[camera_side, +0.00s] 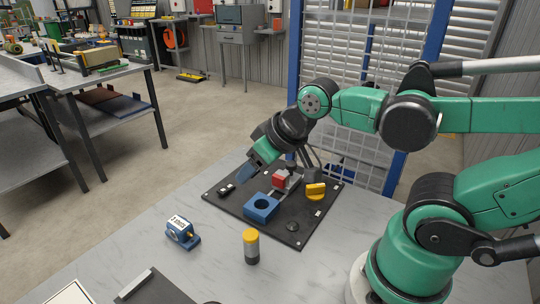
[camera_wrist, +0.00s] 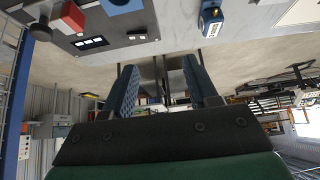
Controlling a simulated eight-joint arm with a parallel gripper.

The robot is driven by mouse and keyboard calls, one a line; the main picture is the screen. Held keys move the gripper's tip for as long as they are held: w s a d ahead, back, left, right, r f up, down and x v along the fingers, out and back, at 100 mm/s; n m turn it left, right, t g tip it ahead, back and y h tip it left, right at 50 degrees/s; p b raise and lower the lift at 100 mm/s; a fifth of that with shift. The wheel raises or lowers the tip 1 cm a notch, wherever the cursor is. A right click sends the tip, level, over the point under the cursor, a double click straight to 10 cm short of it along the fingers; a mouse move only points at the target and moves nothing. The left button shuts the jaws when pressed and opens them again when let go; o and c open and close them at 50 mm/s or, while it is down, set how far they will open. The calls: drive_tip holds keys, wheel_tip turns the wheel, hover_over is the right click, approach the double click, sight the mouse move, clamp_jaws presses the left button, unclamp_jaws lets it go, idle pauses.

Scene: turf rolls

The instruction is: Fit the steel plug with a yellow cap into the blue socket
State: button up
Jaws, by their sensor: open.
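The steel plug (camera_side: 251,251) with a yellow cap (camera_side: 251,235) stands upright on the grey table, in front of the black board. The blue socket (camera_side: 250,208) is a square block with a round hole, fixed on the board. Part of a blue block, apparently the socket, shows at the top edge of the wrist view (camera_wrist: 122,4). My gripper (camera_side: 244,175) is tilted above the board's left part, behind the socket and well away from the plug. In the wrist view its two blue fingers (camera_wrist: 160,68) are apart with nothing between them. The plug is not visible there.

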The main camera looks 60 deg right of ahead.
sight(252, 234)
drive_tip(key=o, duration=0.3)
drive_tip(key=s+a+f+n+g, duration=0.1)
drive_tip(key=f+n+g, duration=0.1)
drive_tip(key=s+a+f+n+g, duration=0.1)
drive_tip(key=a+n+g, duration=0.1)
drive_tip(key=s+a+f+n+g, duration=0.1)
drive_tip(key=a+f+n+g, duration=0.1)
drive_tip(key=shift+f+n+y, duration=0.3)
drive_tip(key=shift+y, duration=0.1)
drive_tip(key=shift+w+a+f, duration=0.1)
drive_tip(key=shift+a+f, duration=0.05)
drive_tip(key=shift+f, duration=1.25)
drive_tip(key=shift+w+a+f, duration=0.1)
drive_tip(key=shift+f, duration=1.3)
